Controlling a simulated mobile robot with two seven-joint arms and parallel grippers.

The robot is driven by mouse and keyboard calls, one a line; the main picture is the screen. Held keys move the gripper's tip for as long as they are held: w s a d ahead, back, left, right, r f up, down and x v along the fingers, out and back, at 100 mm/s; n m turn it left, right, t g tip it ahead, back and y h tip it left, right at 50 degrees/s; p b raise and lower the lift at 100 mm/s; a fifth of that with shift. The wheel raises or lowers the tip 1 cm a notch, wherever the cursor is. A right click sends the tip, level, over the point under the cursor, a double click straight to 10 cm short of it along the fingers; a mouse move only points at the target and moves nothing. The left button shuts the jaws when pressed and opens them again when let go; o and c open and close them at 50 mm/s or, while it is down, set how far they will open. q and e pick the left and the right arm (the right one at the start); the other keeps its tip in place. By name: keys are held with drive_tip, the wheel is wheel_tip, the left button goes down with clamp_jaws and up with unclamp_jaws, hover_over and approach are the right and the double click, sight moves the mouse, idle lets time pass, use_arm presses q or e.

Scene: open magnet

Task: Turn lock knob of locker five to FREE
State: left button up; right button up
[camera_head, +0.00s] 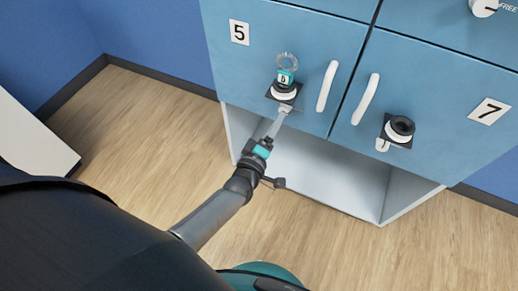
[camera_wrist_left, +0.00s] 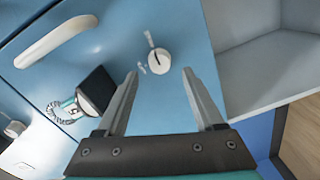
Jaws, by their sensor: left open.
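Locker five is the blue door (camera_head: 235,65) with a "5" label (camera_head: 239,32) in the head view. A black square fitting (camera_head: 285,91) with a white ring and a teal "5" tag sits on it. In the left wrist view, the white round lock knob (camera_wrist_left: 158,61) has a dark slot, a pale bar above it and small unreadable marks beside it. My left gripper (camera_wrist_left: 160,72) is open and empty, its fingertips on either side of the knob's near edge in the picture; contact cannot be told. In the head view my left gripper (camera_head: 279,120) is just below the fitting and largely covers the knob.
A white door handle (camera_head: 327,86) stands right of the fitting. Locker seven (camera_head: 440,100) has its own handle (camera_head: 367,98) and black fitting (camera_head: 400,128). An open white compartment (camera_head: 330,180) lies below. Wooden floor (camera_head: 130,130) is clear at left.

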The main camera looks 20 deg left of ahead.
use_arm(q)
drive_tip(key=s+p, duration=0.2)
drive_tip(key=s, duration=0.8)
drive_tip(key=shift+s+a+r, duration=0.2)
drive_tip(key=shift+s+r, duration=0.05)
drive_tip(key=shift+s, duration=0.15)
use_arm(e)
drive_tip(key=s, duration=0.1)
drive_tip(key=s+d, duration=0.1)
drive_tip(key=s, duration=0.2)
drive_tip(key=shift+d+r, duration=0.1)
drive_tip(key=shift+d, duration=0.3)
use_arm(q)
drive_tip(key=s+a+f+m+g, duration=0.1)
drive_tip(key=s+f+m+g, duration=0.35)
drive_tip(key=f, duration=0.55)
drive_tip(key=s+a+f+m+g, duration=0.2)
drive_tip(key=s+f+m+g, duration=0.3)
drive_tip(key=f, duration=0.6)
drive_tip(key=s+a+f+m+g, duration=0.2)
drive_tip(key=s+f+m+g, duration=0.1)
drive_tip(key=s, duration=0.5)
drive_tip(key=s+a+f+m+g+y, duration=0.1)
drive_tip(key=s+a+f+m+g, duration=0.2)
drive_tip(key=s+f, duration=0.2)
drive_tip(key=s, duration=0.3)
drive_tip(key=shift+f+m, duration=0.3)
drive_tip(key=shift+m, duration=0.05)
drive_tip(key=shift+c, duration=0.3)
